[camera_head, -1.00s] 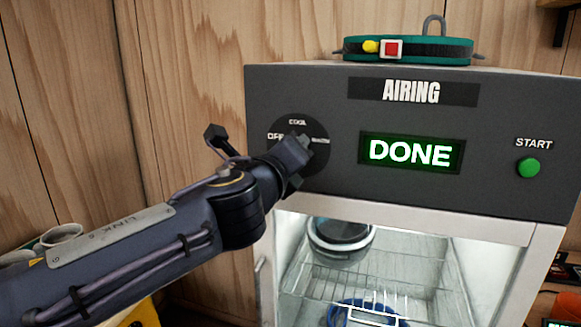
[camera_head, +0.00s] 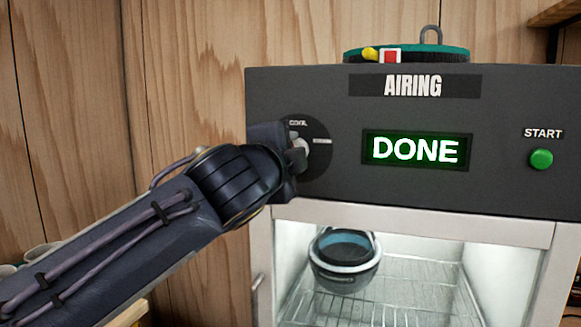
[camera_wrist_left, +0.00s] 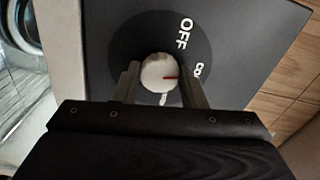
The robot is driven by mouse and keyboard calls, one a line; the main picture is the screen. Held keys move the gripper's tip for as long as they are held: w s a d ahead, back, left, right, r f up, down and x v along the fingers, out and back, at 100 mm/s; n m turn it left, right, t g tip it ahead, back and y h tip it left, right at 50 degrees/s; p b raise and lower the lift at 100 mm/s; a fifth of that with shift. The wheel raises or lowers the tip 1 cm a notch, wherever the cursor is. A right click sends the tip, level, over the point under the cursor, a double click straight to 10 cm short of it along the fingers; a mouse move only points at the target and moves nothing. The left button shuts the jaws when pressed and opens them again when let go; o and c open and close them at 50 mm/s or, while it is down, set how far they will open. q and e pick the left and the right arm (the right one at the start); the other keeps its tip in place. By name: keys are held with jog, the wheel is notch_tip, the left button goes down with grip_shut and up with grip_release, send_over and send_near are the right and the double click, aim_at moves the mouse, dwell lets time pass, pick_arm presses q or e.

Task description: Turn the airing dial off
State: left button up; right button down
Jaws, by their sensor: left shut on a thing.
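The airing dial has a round white knob (camera_wrist_left: 158,72) with a red pointer mark on a dark disc (camera_head: 318,160) at the left of the grey panel. In the left wrist view the red mark points right, roughly towards the partly hidden COOL label (camera_wrist_left: 199,70), not at the OFF label (camera_wrist_left: 183,32). My left gripper (camera_wrist_left: 161,84) has its two fingers on either side of the knob and is shut on it. In the head view the left gripper (camera_head: 296,152) covers the disc's left part, hiding OFF. My right gripper is in neither view.
The cabinet's display (camera_head: 415,150) reads DONE, with a green START button (camera_head: 542,158) to its right. A belt (camera_head: 425,54) lies on top. A blue-and-grey round item (camera_head: 345,258) sits on the wire rack inside. Wooden walls (camera_head: 190,70) stand behind.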

pick_arm(q)
jog(key=n+b, duration=0.2)
jog(key=n, duration=0.1)
jog(key=n+b, duration=0.1)
jog(key=n, duration=0.3)
jog(key=n+b, duration=0.2)
jog(key=n, duration=0.1)
jog(key=shift+d+f+n+b, duration=0.1)
jog(key=shift+f+n+b, duration=0.2)
jog(key=shift+n, duration=0.1)
dwell(0.4)
jog(key=o, duration=1)
jog(key=shift+r, duration=0.1)
jog(key=shift+s, duration=0.1)
jog(key=b+v, duration=0.1)
jog(key=v, duration=0.6)
jog(key=shift+s+r+b, duration=0.1)
jog(key=shift+s+b, duration=0.2)
